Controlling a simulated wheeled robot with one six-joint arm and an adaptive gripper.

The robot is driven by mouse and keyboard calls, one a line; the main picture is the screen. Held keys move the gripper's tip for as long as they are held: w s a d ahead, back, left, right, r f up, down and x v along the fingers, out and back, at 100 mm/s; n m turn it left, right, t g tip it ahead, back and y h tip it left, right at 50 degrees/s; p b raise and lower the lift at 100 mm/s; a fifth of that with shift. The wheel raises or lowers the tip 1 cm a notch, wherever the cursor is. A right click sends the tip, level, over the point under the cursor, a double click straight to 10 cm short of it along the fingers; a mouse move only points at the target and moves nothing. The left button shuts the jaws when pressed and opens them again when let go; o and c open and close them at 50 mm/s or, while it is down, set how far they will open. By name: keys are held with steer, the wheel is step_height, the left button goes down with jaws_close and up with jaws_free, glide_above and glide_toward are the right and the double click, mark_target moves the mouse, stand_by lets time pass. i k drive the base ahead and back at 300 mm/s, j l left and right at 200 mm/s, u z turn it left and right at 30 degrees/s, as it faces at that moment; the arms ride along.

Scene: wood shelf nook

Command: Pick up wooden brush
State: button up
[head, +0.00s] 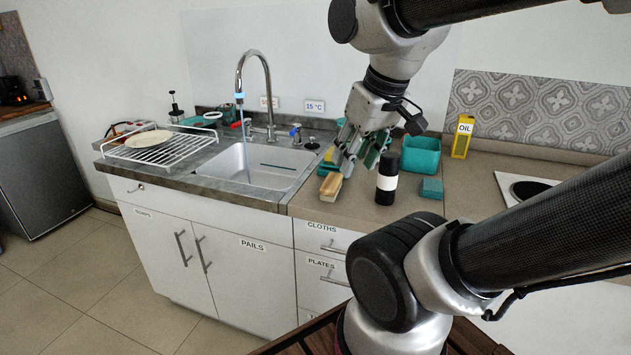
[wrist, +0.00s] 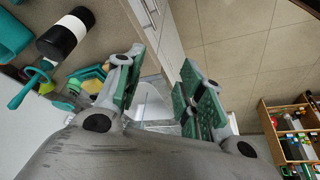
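The wooden brush (head: 331,187), a tan block with a paler side, lies at the front edge of the counter right of the sink in the head view. My gripper (head: 357,158) is above the counter, up and to the right of the brush, with its green-padded fingers pointing down. In the wrist view the two fingers (wrist: 160,95) are spread apart, with nothing held between them. I cannot make out the brush for certain in the wrist view; the left finger covers part of that area.
A black bottle with a white band (head: 387,178) stands close right of my gripper. A teal bin (head: 421,155), a teal sponge (head: 432,188) and a yellow oil box (head: 462,137) are farther right. The sink (head: 258,166) has running water; a dish rack (head: 160,150) holds a plate.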

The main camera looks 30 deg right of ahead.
mark_target(333, 184)
steer(key=i+j+z, duration=0.15)
steer(key=z, duration=0.25)
steer(key=j+z, duration=0.35)
steer(key=i+j+z, duration=0.15)
steer(key=z, duration=0.25)
steer(key=j, duration=0.1)
